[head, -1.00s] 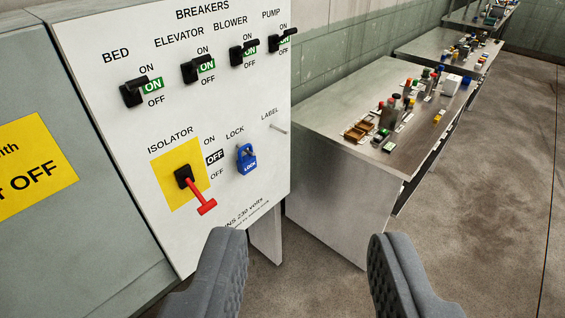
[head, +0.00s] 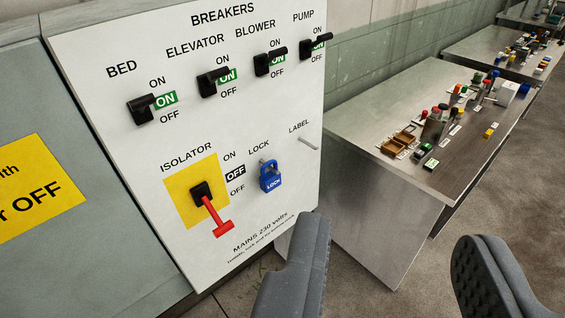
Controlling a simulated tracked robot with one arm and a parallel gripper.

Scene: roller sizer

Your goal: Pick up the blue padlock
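The blue padlock (head: 271,178) hangs on the white breaker panel under the word LOCK, right of the isolator. Its shackle goes up to a small fitting on the panel; the exact fit is too small to tell. My gripper (head: 392,268) is open and empty, its two dark grey fingers wide apart at the bottom of the view. It is below and right of the padlock in the picture and does not touch it. The red isolator handle (head: 217,216) on its yellow plate points down and right, and its sign reads OFF.
Several black breaker switches (head: 213,82) line the top of the panel (head: 120,190), each by a green ON sign. A bare label peg (head: 308,142) sticks out right of the padlock. A metal table (head: 365,120) with small items stands to the right, with open floor beside it.

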